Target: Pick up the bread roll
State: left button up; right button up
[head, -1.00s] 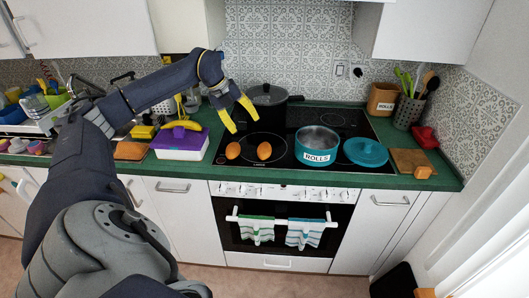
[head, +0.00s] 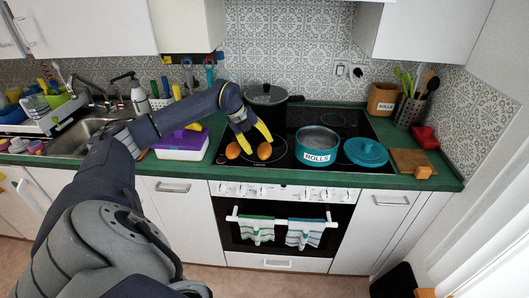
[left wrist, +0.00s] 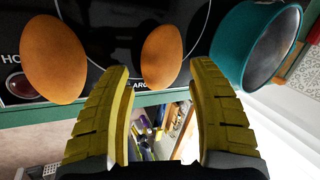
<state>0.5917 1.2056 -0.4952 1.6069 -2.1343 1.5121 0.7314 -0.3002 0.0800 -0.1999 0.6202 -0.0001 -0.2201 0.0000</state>
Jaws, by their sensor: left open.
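Two brown oval bread rolls lie side by side on the black hob, a left one (head: 232,151) and a right one (head: 264,152). My left gripper (head: 258,147) has yellow fingers and is open, with its tips around or just above the right roll. In the left wrist view the right roll (left wrist: 161,55) shows between and beyond the open fingertips (left wrist: 160,68), and the left roll (left wrist: 54,58) lies outside them. I cannot tell whether the fingers touch the right roll. My right gripper is not in view.
A teal pot labelled ROLLS (head: 317,156) stands close right of the rolls, with a teal lid (head: 366,152) beside it. A black pot (head: 266,94) stands behind. A white box with purple lid (head: 182,146) is left. A wooden board (head: 405,160) holds a small orange-brown item.

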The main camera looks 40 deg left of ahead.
aim_at(261, 147)
pick_arm(q)
jog(key=shift+x, duration=2.2)
jog(key=shift+c, duration=0.3)
jog(key=c, duration=1)
jog(key=shift+o, duration=0.2)
